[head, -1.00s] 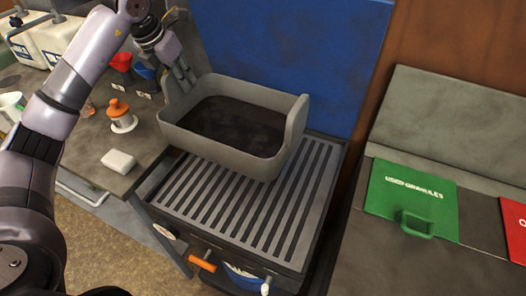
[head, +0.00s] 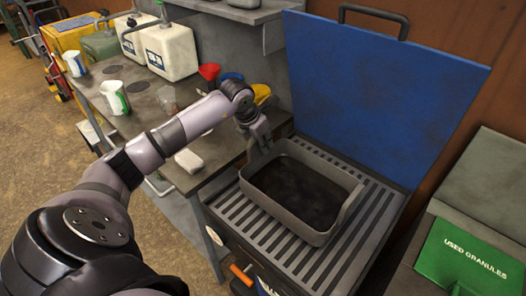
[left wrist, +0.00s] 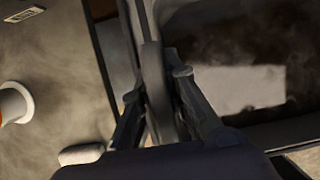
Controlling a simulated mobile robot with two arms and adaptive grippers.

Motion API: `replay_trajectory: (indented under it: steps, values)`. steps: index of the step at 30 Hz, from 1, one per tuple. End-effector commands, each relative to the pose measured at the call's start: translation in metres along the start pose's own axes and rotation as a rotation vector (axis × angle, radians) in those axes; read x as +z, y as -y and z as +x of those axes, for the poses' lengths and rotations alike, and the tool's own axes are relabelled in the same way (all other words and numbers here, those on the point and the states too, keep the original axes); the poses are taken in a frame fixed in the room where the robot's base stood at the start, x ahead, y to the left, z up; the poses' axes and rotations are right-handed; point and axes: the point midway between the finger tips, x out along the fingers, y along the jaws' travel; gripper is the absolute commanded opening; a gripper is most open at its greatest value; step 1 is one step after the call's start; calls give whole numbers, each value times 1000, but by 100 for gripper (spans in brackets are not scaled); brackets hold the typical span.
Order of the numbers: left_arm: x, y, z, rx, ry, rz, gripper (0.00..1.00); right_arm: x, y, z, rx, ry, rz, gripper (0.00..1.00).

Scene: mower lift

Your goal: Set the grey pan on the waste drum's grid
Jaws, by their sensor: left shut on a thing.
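The grey pan (head: 283,220), a deep tray with dark liquid or residue inside, is over the slatted grid (head: 250,224) of the waste drum (head: 232,246). It looks roughly level and low at the grid, but I cannot tell whether its whole underside touches. My left gripper (head: 262,148) is shut on the pan's far-left wall. In the left wrist view the two fingers (left wrist: 158,88) straddle that wall, with the dark pan interior on the right. The right gripper is not in view.
The drum's blue lid (head: 380,95) stands open behind the grid. On the left, a workbench (head: 222,165) holds a white block (head: 189,161), funnels and white canisters (head: 172,52). A green "used granules" flap (head: 463,255) is at right. Bare slats show left and right of the pan.

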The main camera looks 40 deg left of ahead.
Motion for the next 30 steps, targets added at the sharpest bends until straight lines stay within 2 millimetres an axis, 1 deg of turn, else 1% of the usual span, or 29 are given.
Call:
replay_trajectory:
  steps: [6,9,19,20,28,30]
  values:
    - [-10,1,25,-5,1,-3,0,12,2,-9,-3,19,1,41]
    - [-13,0,33,-3,3,-2,0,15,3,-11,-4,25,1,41]
    - [-14,0,37,-2,5,-1,0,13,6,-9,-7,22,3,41]
    - [-17,-1,39,0,-1,1,14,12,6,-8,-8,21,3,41]
    - [-16,-1,38,0,-1,1,32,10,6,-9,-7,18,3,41]
    - [-16,-1,38,0,-1,1,33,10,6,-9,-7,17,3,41]
